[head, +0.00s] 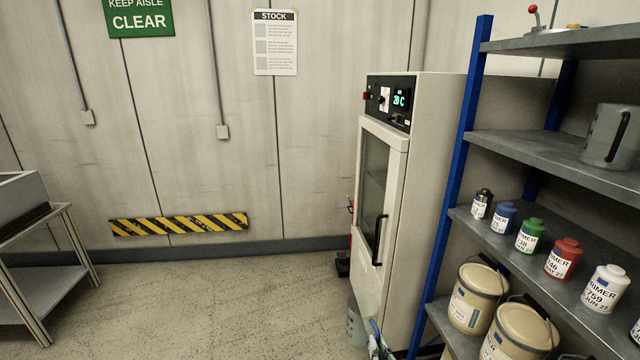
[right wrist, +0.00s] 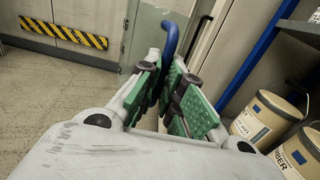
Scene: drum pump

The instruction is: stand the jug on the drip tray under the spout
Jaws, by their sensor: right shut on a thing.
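A clear, greenish jug (head: 367,297) with a blue handle (head: 376,331) is at the bottom of the head view, in front of the cabinet door's lower part. In the right wrist view the jug's clear wall (right wrist: 145,38) rises beyond the fingers. My right gripper (head: 378,349) shows only partly at the bottom edge. In the right wrist view its green-padded fingers (right wrist: 165,85) are shut on the blue handle (right wrist: 170,40). The jug's lower part is hard to make out. I see no drip tray or spout. My left gripper is not in view.
A blue-posted shelf rack (head: 466,150) at right holds primer bottles, beige pails (head: 478,298) and a grey jug (head: 606,135). A tall cabinet (head: 432,180) stands beside it. A metal table (head: 40,235) is at far left. The floor (head: 210,305) between is clear.

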